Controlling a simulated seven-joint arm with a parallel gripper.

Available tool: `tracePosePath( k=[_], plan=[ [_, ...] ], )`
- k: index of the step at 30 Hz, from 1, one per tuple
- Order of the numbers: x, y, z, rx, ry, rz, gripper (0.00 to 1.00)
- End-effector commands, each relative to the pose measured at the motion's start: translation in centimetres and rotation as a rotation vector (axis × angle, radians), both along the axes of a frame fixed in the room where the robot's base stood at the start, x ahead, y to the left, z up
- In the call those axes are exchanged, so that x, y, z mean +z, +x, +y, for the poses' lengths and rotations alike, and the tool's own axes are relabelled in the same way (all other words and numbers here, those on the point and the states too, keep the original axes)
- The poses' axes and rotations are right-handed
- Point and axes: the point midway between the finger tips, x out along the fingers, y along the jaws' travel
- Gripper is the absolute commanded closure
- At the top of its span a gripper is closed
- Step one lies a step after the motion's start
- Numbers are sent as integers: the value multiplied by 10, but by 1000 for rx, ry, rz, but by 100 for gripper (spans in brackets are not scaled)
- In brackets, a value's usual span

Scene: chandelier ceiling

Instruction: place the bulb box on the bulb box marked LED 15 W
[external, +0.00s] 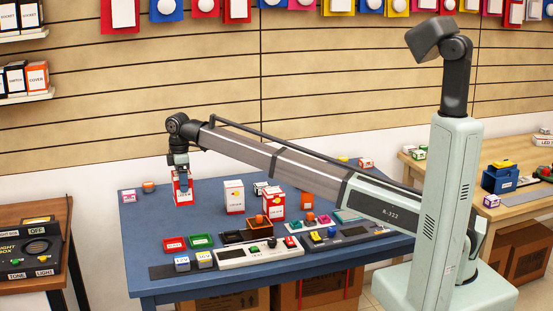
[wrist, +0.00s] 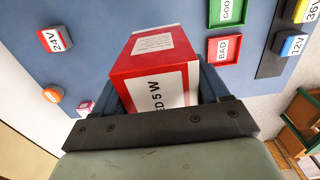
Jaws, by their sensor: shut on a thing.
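My gripper (external: 181,168) is shut on a red and white bulb box (external: 183,191) at the left part of the blue table. In the wrist view this box (wrist: 157,68) sits between the fingers, and its side label reads "ED 5 W", partly hidden by the gripper. I cannot tell whether its underside touches the table. Two more red and white boxes stand upright to the right in the external view: a tall one (external: 234,197) and another (external: 271,203) behind an orange-knobbed item. Their labels are too small to read, so I cannot tell which is marked LED 15 W.
The blue table (external: 145,240) carries red (external: 174,244) and green (external: 200,241) trays, small voltage blocks (external: 182,264) and a white switch panel (external: 260,254) at the front. Small blocks (external: 129,196) lie at the far left. Bare tabletop lies between the held box and the tall box.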

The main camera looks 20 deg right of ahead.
Motion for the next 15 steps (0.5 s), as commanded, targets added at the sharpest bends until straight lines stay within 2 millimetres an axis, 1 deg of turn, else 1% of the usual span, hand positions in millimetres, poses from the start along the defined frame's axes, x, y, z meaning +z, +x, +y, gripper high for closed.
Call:
tracePosePath(
  k=[5,8,9,13,15],
  plan=[
    [18,30,-30,-46,1,-2,56],
    [37,52,-58,-84,1,-2,56],
    [45,60,-71,-101,1,-2,56],
    [73,81,-114,-152,2,-2,56],
    [88,87,-136,-174,2,-2,56]
  ],
)
